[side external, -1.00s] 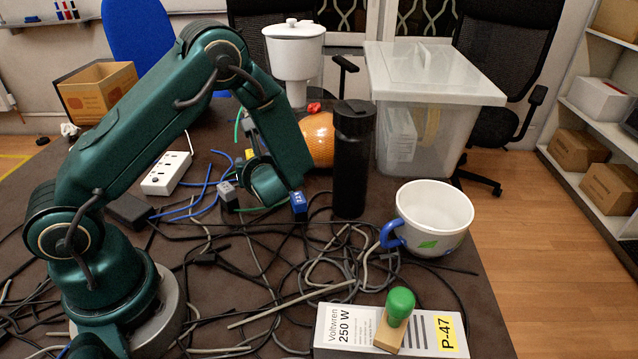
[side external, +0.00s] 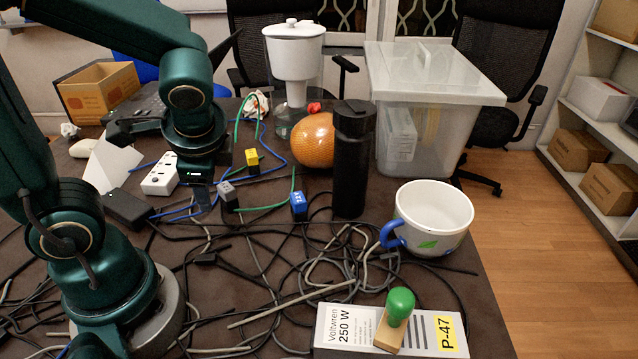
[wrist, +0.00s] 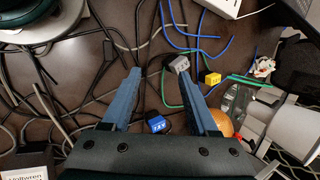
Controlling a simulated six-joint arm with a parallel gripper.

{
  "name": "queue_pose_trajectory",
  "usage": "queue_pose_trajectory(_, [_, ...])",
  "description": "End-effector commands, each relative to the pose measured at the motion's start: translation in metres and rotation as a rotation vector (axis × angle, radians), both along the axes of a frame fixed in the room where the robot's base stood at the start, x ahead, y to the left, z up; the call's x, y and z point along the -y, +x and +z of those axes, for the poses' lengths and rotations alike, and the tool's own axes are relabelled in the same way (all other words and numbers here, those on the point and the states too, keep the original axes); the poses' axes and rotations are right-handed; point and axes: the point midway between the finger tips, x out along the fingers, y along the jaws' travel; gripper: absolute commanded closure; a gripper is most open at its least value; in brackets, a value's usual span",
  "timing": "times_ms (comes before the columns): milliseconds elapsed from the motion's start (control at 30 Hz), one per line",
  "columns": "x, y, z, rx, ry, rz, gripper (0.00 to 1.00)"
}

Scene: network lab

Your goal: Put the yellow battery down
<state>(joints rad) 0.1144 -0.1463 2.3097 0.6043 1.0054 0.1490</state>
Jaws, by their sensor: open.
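A small yellow block (side external: 252,161), the only yellow block I see and likely the yellow battery, rests on the dark table; it also shows in the wrist view (wrist: 212,79). My gripper (wrist: 159,74) is open and empty above the table. The yellow block lies outside the jaws, to the right of them in the wrist view. A grey block (wrist: 179,64) shows close by the right fingertip. A blue block (wrist: 157,124) lies lower down, between the fingers in the picture. In the side view my arm's end is left of the yellow block.
Loose cables cover much of the table. A white power strip (side external: 160,175) lies at left. An orange ball (side external: 314,140), black bottle (side external: 353,160) and white mug (side external: 437,215) stand to the right. A white box with a green-knobbed stamp (side external: 399,305) is at the front.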

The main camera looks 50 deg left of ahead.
Motion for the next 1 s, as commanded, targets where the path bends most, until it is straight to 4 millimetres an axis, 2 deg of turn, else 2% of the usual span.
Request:
queue_pose_trajectory(200, [0.051,-0.012,0.023,0.296,-0.351,0.275,0.40])
queue_pose_trajectory(400, [0.082,-0.012,0.043,0.461,-0.579,0.416,0.40])
queue_pose_trajectory(600, [0.091,-0.012,0.049,0.504,-0.649,0.455,0.40])
queue_pose_trajectory(1000, [0.091,-0.012,0.049,0.502,-0.647,0.453,0.40])
